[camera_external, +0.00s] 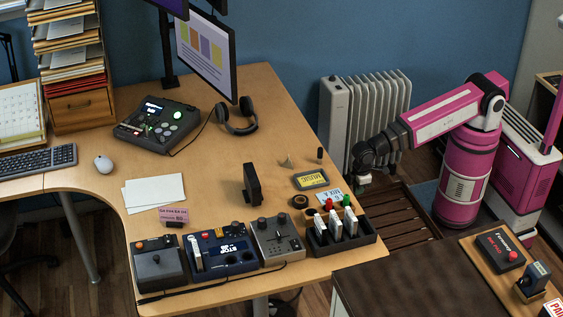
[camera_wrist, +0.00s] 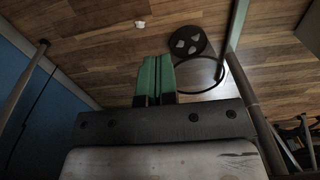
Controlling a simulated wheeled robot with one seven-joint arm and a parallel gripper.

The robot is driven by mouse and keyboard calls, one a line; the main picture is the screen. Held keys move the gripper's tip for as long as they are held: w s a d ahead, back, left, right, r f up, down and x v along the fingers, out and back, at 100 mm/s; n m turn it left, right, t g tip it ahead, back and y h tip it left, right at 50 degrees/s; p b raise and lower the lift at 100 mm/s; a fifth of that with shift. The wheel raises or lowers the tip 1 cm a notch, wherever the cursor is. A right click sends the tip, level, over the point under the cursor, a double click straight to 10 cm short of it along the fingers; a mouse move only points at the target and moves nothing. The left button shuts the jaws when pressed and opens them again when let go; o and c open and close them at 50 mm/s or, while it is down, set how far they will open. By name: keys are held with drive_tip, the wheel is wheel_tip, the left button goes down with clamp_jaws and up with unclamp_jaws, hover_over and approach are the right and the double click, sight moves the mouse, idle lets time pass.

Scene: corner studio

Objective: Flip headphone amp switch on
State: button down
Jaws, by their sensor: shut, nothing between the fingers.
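A black device with a lit display and round buttons (camera_external: 155,126) sits at the back left of the desk, with a cable running to the headphones (camera_external: 237,116). Three control boxes stand along the front edge: a grey one (camera_external: 158,263), a dark blue one (camera_external: 222,249) and a light grey one (camera_external: 277,239). I cannot tell which device is the headphone amp, and no switch position is readable. My gripper (camera_external: 363,180) is off the desk's right edge, apart from all of these. In the wrist view its green fingers (camera_wrist: 155,78) are shut and empty, over the floor.
A dark upright block (camera_external: 252,184) stands mid-desk. A white radiator (camera_external: 366,115) and a slatted wooden seat (camera_external: 396,217) are near my arm. A waste bin (camera_wrist: 190,44) shows in the wrist view.

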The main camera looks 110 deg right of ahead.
drive_tip(key=w+a+r+t, duration=0.1)
drive_tip(key=w+a+r, duration=0.3)
drive_tip(key=a+r, duration=0.75)
drive_tip(key=w+a+r, duration=0.3)
drive_tip(key=a+r, duration=0.7)
drive_tip(key=a, duration=0.3)
drive_tip(key=shift+m+t, duration=0.3)
drive_tip(key=w+a+r, duration=0.2)
drive_tip(key=w, duration=0.1)
drive_tip(key=w+a+r, duration=0.2)
drive_tip(key=w, duration=0.1)
drive_tip(key=w+a+r, duration=0.1)
drive_tip(key=w+a, duration=0.1)
drive_tip(key=w, duration=0.1)
drive_tip(key=shift+w+a+r, duration=0.1)
drive_tip(key=shift+w+r, duration=0.05)
drive_tip(key=shift+r, duration=0.25)
wheel_tip(320, 180, up, 8)
drive_tip(key=t, duration=0.2)
hover_over(294, 241)
drive_tip(key=s+a, duration=0.1)
drive_tip(key=s, duration=0.3)
drive_tip(key=shift+w+r+h, duration=0.2)
drive_tip(key=shift+w+h, duration=0.05)
drive_tip(key=shift+h, duration=0.05)
